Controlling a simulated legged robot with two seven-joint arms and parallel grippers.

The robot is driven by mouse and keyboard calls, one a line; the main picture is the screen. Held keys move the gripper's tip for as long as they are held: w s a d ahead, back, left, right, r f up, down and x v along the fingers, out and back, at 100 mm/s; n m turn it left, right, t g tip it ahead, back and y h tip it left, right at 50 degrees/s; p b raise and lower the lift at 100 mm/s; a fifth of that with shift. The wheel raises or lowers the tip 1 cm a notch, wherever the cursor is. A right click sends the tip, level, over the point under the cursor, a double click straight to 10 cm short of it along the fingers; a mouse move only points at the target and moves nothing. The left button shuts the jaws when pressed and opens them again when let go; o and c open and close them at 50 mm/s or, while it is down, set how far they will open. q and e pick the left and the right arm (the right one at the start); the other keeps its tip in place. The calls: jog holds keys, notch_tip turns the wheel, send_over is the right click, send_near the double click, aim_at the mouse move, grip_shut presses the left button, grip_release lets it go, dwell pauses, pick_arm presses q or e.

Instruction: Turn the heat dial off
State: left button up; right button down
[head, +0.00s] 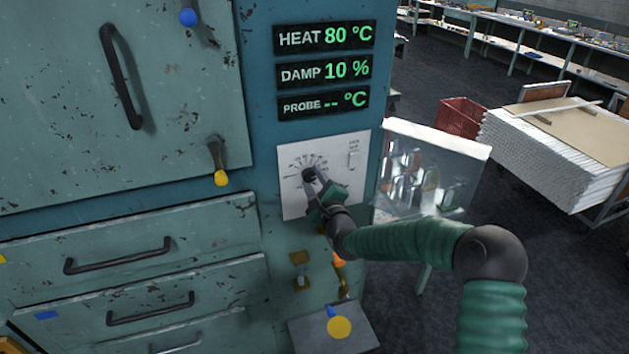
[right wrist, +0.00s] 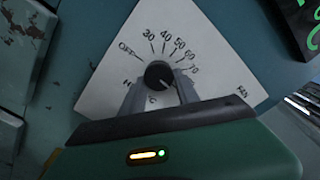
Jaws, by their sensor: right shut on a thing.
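The heat dial is a small black knob (head: 308,173) on a white scale plate (head: 349,145) on the teal cabinet front. In the right wrist view the knob (right wrist: 158,72) sits amid a printed scale (right wrist: 215,55) with OFF at the upper left and numbers from 30 to 70 running clockwise. A small pale mark on the knob seems to point to the lower right, past 70. My right gripper (head: 312,180) is shut on the knob, with one finger on each side. The heat readout (head: 325,37) shows 80 °C. My left gripper is out of view.
Damp (head: 325,72) and probe (head: 323,104) readouts are above the plate. A yellow-tipped lever (head: 220,178) and drawer handles (head: 118,257) stick out at left. A small shelf with a yellow disc (head: 339,327) is below. A glassware cart (head: 430,175) stands at right.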

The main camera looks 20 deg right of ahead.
jog(key=shift+a+r, duration=0.1)
jog(key=shift+a, duration=0.1)
dwell(0.3)
jog(key=c, duration=1.2)
grip_release()
jog(key=shift+o, duration=1.5)
jog(key=shift+a, duration=0.1)
